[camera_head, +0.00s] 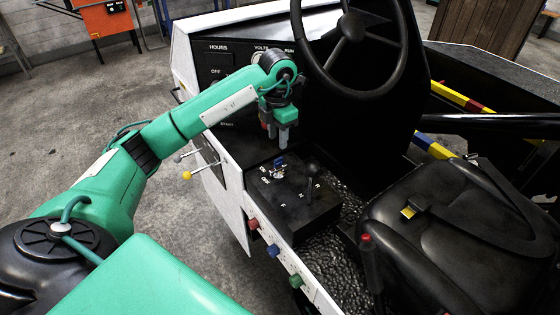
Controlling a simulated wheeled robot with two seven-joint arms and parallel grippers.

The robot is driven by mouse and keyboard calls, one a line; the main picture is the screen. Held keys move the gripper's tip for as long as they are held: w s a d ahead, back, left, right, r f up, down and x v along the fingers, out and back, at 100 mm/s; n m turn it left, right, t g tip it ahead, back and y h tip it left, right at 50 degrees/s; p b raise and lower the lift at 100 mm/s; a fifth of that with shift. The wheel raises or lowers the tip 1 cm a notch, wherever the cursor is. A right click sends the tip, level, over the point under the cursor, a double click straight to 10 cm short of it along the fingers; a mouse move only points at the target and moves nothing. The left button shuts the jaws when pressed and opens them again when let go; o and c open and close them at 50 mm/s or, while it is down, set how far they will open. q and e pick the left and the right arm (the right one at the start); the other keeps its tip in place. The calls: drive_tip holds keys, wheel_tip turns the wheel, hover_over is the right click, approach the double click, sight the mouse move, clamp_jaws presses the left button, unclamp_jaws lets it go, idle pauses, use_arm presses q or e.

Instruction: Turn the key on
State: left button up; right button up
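The key (279,162) has a blue head and stands in a switch on the black control box, beside ON and OFF labels. My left gripper (277,140) points down just above and behind the key, apart from it as far as I can see. Its grey fingers look close together, and I cannot make out the gap between them. Nothing is visibly held. My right gripper is not in view.
A black lever (312,178) stands right of the key among F, N and R marks. The steering wheel (352,28) is above right, the seat (440,235) to the right. Red, blue and green knobs (272,250) line the side panel. A yellow-tipped lever (187,175) sticks out left.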

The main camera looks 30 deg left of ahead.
sight(278, 167)
use_arm(q)
wheel_tip(278, 167, down, 4)
drive_tip(key=shift+r+p, duration=0.15)
drive_tip(key=shift+p, duration=0.25)
wheel_tip(278, 167, down, 7)
drive_tip(key=shift+w+p, duration=0.1)
drive_tip(key=shift+p, duration=0.65)
drive_tip(key=shift+f, duration=0.4)
drive_tip(key=c, duration=0.8)
clamp_jaws()
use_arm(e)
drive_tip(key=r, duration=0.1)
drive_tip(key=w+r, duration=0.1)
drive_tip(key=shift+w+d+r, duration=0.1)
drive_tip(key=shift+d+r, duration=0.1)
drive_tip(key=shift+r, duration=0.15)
